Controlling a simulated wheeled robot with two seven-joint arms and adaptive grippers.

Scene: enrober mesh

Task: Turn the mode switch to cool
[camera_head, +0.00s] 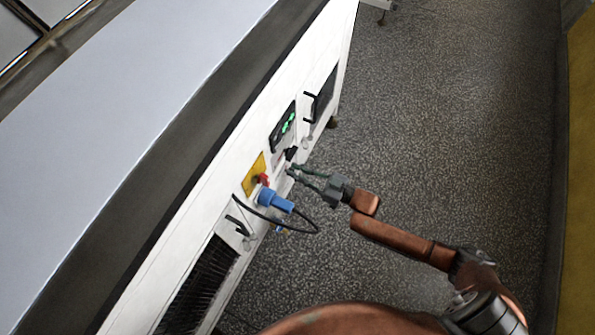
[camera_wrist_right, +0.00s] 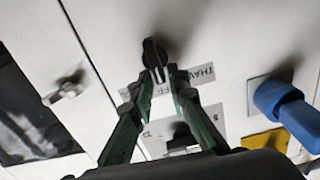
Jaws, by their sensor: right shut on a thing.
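The mode switch is a black knob (camera_wrist_right: 153,54) on the white cabinet front; in the head view it is a small dark shape (camera_head: 291,154) below the green-lit display. White labels (camera_wrist_right: 201,76) with dark letters lie beside it; one seems to read THAW. I cannot make out a cool mark. My right gripper (camera_head: 291,171) reaches the panel from the right. In the wrist view its green fingers (camera_wrist_right: 159,82) are closed together on the knob, partly covering its lower end and the labels. My left gripper is in neither view.
A blue plug (camera_head: 275,202) with a black cable stands out below the switch, near a yellow plate (camera_head: 253,176) with a red switch (camera_head: 263,179). A display (camera_head: 284,125) and a black handle (camera_head: 309,106) are above. Speckled floor (camera_head: 440,110) is clear to the right.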

